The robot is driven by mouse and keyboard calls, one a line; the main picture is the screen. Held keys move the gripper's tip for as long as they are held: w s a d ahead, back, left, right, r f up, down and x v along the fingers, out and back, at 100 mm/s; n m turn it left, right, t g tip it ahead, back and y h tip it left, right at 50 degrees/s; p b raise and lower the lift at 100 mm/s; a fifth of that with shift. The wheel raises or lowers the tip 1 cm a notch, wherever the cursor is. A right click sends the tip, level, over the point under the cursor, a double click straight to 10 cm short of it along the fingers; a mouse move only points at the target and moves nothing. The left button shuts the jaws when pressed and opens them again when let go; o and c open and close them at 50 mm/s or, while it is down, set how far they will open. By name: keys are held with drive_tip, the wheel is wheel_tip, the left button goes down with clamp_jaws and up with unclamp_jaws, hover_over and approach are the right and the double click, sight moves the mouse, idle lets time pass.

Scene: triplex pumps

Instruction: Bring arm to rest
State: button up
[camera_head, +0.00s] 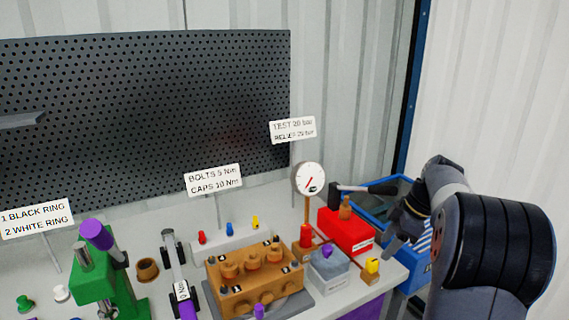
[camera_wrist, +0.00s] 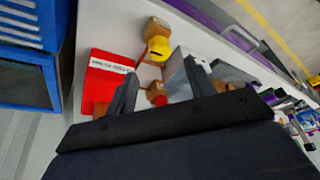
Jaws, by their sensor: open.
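My arm reaches in from the right in the head view, bent at the right end of the bench. My gripper (camera_head: 393,243) points down there beside the red box, partly hidden by my own arm. In the wrist view, my gripper (camera_wrist: 160,88) has its two dark fingers spread apart. Nothing is held between them; a small brown and red part (camera_wrist: 157,92) shows in the gap, beyond the fingers.
Near my gripper stand a red box (camera_head: 345,233), a grey-blue block (camera_head: 328,264), a yellow-topped part (camera_head: 372,266) and a gauge (camera_head: 308,179). A blue crate (camera_head: 415,272) sits beyond the bench's right edge. A brown pump block (camera_head: 255,276) and green press (camera_head: 105,275) stand farther left.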

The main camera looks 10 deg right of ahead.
sight(373, 261)
drive_tip(key=x, duration=0.8)
drive_tip(key=shift+f, duration=0.1)
drive_tip(key=shift+d, duration=0.1)
